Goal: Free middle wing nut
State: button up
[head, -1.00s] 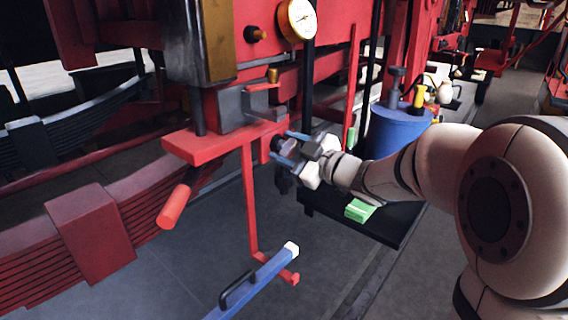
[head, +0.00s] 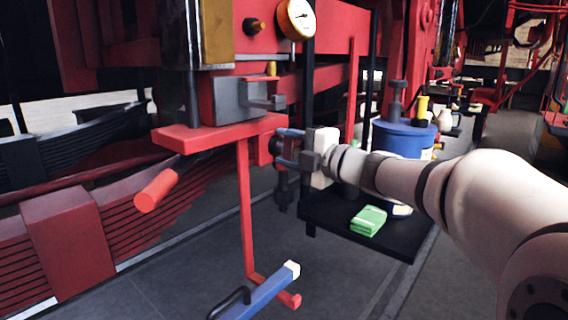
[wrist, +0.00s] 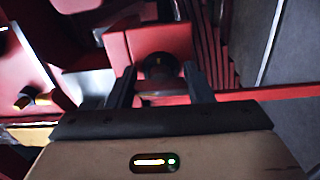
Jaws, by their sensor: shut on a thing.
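My gripper (head: 282,146) is at the end of the red bracket in the head view, below the grey vise-like block. Its blue fingers are shut around a small dark round piece, which seems to be the middle wing nut. In the wrist view the dark round piece (wrist: 160,67) sits between the two dark fingers, in front of a red plate (wrist: 150,42). The nut's wings cannot be made out, and the fingers partly hide it in the head view.
A red bracket plate (head: 212,136) with the grey block (head: 232,100) stands left of the gripper. A black shelf (head: 345,222) with a green packet (head: 368,221) and a blue drum (head: 402,138) lie near my arm.

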jog(key=shift+f+n+b, duration=0.15)
jog(key=shift+n+b, duration=0.7)
jog(key=shift+n, duration=0.2)
jog(key=shift+f+n+b, duration=0.15)
jog(key=shift+n+b, duration=0.7)
jog(key=shift+n, duration=0.2)
jog(key=o, duration=1)
jog(key=shift+r, duration=0.2)
jog(key=shift+d, duration=0.1)
jog(key=shift+s+d, duration=0.15)
jog(key=shift+d, duration=0.05)
jog(key=p+v, duration=0.1)
jog(key=v, duration=0.6)
jog(key=shift+s+d, duration=0.1)
jog(key=shift+d, duration=0.05)
